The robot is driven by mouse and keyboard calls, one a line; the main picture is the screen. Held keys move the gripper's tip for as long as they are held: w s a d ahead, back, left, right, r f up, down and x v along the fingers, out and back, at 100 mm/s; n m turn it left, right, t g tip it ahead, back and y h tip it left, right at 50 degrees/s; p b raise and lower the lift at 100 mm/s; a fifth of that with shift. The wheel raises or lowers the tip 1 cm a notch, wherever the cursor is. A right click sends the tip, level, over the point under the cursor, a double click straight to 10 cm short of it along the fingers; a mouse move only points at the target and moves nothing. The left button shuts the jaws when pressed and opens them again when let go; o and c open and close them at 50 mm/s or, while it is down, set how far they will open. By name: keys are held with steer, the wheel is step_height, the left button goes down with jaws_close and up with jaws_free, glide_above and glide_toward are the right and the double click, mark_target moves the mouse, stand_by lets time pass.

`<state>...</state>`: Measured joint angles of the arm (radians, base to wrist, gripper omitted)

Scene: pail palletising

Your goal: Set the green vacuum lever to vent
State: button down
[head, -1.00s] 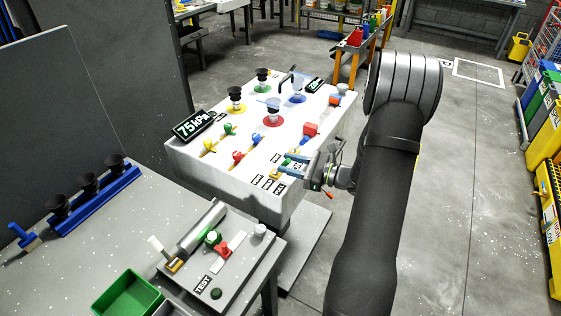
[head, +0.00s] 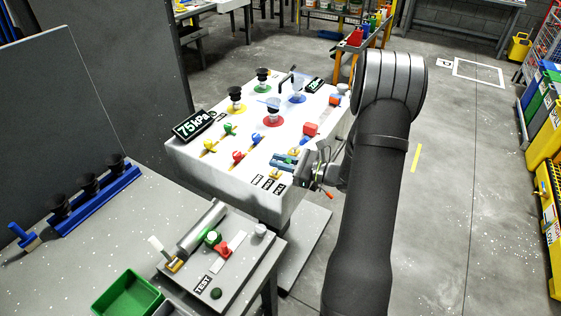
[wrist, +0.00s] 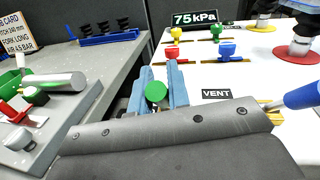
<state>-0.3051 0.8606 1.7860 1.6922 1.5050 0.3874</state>
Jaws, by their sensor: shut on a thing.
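The green lever knob (wrist: 156,92) is round and sits between the two blue fingers of my gripper (wrist: 164,88) in the wrist view. The fingers are shut on it. A black VENT label (wrist: 216,94) lies to the right of the knob on the white panel. In the head view my gripper (head: 284,161) is at the panel's near right part, above a row of small black labels (head: 268,183). Its fingers and body hide the lever's base and slot, so I cannot tell the lever's exact setting.
The white console (head: 215,172) also carries yellow, red, blue and green levers, suction cups and a 75 kPa display (head: 194,124). A grey bench with a test plate (head: 250,245) and a green bin (head: 127,293) stands at the near left.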

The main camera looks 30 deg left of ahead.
steer(key=shift+a+r+h, duration=0.25)
steer(key=shift+a+h, duration=0.4)
steer(key=shift+h, duration=0.55)
steer(key=a+h, duration=0.2)
steer(key=h, duration=0.1)
steer(key=shift+m+t, duration=0.4)
steer(key=a+h, duration=0.1)
steer(key=h, duration=0.1)
steer(key=a+f+h, duration=0.1)
steer(key=h, duration=0.1)
steer(key=shift+h, duration=0.3)
steer(key=shift+a+f+m+h, duration=0.2)
steer(key=shift+a+f+h, duration=0.05)
steer(key=shift+h, duration=0.4)
steer(key=shift+a+f+m+h, duration=0.2)
steer(key=shift+a+f+h, duration=0.05)
steer(key=shift+h, duration=0.4)
steer(key=c, duration=1.4)
jaws_free()
steer(key=shift+o, duration=0.2)
